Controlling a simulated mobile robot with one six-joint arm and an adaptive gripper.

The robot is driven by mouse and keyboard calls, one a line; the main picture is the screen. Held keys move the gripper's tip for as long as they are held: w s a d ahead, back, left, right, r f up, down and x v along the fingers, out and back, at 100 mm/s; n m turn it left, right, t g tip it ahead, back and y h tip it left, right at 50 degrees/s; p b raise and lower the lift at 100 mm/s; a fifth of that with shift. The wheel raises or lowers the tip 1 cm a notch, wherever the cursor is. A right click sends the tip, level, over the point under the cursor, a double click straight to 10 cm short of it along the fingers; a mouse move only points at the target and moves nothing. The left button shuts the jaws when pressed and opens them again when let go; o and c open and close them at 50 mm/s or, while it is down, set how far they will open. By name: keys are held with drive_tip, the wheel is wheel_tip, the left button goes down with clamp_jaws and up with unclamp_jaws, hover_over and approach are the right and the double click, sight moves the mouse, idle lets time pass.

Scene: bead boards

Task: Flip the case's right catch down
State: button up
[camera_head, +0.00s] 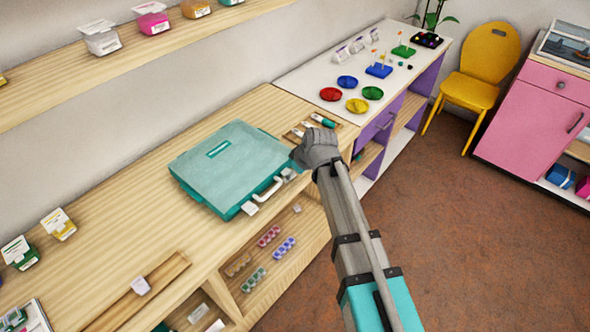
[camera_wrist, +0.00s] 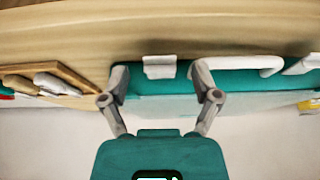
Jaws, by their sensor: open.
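The teal case (camera_head: 215,165) lies closed on the wooden counter, with a white handle (camera_head: 267,191) on its front edge. Its left catch (camera_head: 250,208) is a small pale tab beside the handle. The handle (camera_wrist: 240,66) and left catch (camera_wrist: 302,64) are further right there.
A wooden tray (camera_head: 318,116) with tools lies close behind my gripper. Coloured dishes (camera_head: 347,82) and peg boards stand on the white table beyond. Small packs (camera_head: 58,223) stand on the counter at left. Open shelves with bead strips (camera_head: 268,236) are below the counter.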

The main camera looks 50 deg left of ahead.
drive_tip(key=shift+a+r+h+p, duration=0.1)
drive_tip(key=shift+r+h+p, duration=0.25)
drive_tip(key=shift+r, duration=0.1)
drive_tip(key=shift+d+r+p, duration=0.25)
drive_tip(key=shift+r+p, duration=0.1)
drive_tip(key=p+v, duration=1.2)
drive_tip(key=v, duration=0.1)
drive_tip(key=w+d+f+m+b, duration=0.2)
drive_tip(key=w+d+m, duration=0.1)
drive_tip(key=w+d, duration=0.4)
drive_tip(key=w+d+f+m+t+h+b, duration=0.1)
drive_tip(key=w+d+f+m+b, duration=0.2)
drive_tip(key=w+d, duration=0.5)
drive_tip(key=shift+d+f+m+t, duration=0.3)
drive_tip(key=shift+d, duration=2.05)
drive_tip(key=shift+w+d, duration=0.1)
drive_tip(key=shift+w, duration=0.05)
